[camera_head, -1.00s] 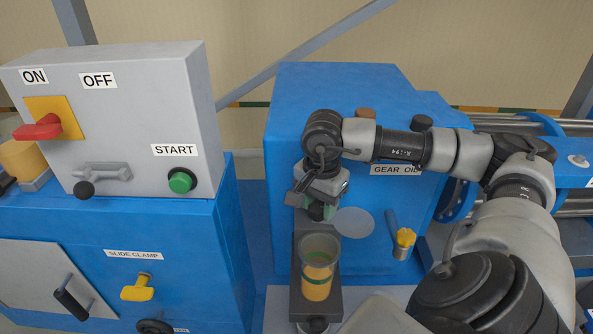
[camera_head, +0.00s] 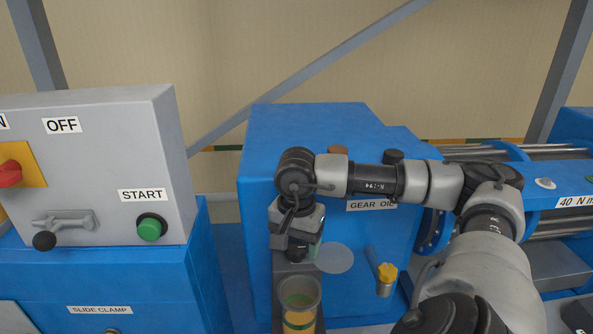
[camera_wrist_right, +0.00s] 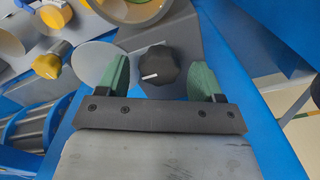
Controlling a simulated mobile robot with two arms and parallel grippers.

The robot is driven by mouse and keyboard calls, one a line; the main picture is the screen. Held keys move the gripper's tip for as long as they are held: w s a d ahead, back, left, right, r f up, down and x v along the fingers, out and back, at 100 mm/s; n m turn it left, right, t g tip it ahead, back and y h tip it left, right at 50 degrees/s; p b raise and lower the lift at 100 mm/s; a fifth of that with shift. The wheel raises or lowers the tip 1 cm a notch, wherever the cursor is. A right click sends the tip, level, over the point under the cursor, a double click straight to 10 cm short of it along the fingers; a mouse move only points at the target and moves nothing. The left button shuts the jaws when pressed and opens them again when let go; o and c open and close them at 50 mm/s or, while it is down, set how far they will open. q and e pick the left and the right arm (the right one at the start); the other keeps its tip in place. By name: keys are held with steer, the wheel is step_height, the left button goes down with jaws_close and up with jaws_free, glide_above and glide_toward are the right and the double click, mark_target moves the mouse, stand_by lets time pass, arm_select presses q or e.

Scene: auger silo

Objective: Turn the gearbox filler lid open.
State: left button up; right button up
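In the right wrist view a black lobed knob (camera_wrist_right: 160,65) with a white pointer mark sits on a grey surface, and a pale grey disc (camera_wrist_right: 95,62) lies beside it. I take the knob to be on the gearbox filler lid, but no label confirms it. My right gripper (camera_wrist_right: 160,78) is open, with one green finger on each side of the knob and a gap at both sides. In the head view the right gripper (camera_head: 297,252) points down in front of the blue gearbox (camera_head: 310,125) with the GEAR OIL label. The disc (camera_head: 330,258) shows to its right. My left gripper is not in view.
The grey control box (camera_head: 100,170) with the green START button (camera_head: 150,228) stands at left.

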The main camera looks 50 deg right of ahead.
step_height(320, 180, up, 11)
stand_by(0.7)
steer(key=shift+f, duration=0.2)
stand_by(0.4)
